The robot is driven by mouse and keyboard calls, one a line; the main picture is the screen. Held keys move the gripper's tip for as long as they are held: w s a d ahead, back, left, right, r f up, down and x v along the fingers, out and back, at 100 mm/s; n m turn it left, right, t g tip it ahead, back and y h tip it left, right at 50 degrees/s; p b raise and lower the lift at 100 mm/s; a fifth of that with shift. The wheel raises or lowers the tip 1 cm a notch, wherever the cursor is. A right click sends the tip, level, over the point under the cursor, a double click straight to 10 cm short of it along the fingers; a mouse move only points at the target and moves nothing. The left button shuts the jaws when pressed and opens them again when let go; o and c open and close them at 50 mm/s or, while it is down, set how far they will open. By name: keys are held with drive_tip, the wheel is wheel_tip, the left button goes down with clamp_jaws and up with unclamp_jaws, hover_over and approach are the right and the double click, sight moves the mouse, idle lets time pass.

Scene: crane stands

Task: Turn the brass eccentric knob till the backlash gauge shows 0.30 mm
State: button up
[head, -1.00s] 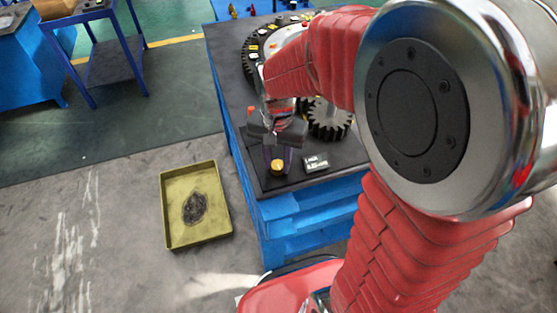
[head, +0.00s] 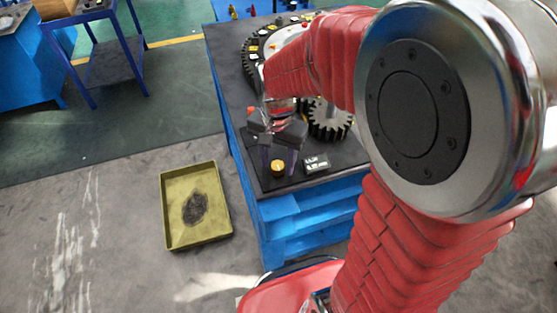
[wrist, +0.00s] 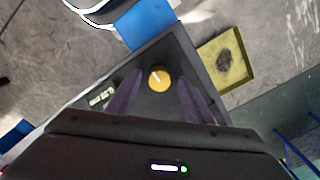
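The brass eccentric knob (head: 278,167) stands near the front corner of the dark bench top, and it also shows in the wrist view (wrist: 159,80) with a pale index line on its top. My gripper (head: 279,165) is open above the bench corner. Its two purple fingers (wrist: 159,98) lie on either side of the knob in the wrist view, with gaps between them and it. The backlash gauge (head: 316,163) sits right of the knob, a small box with a light display. It shows in the wrist view (wrist: 101,97) too, but its digits are too small to read surely.
A dark pinion gear (head: 330,120) and a large toothed ring (head: 250,62) stand on the bench behind my gripper. A yellow tray (head: 165,208) with a dark stain lies on the floor left of the blue bench base (head: 290,215). Floor between is clear.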

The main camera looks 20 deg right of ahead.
sight(279, 168)
wheel_tip(279, 168, up, 14)
drive_tip(key=shift+f, duration=0.15)
idle(0.7)
idle(0.5)
drive_tip(key=s+n+t, duration=0.5)
drive_tip(key=s+n, duration=0.3)
drive_tip(key=s, duration=0.3)
drive_tip(key=shift+s+r+t, duration=0.3)
drive_tip(key=shift+r, duration=0.15)
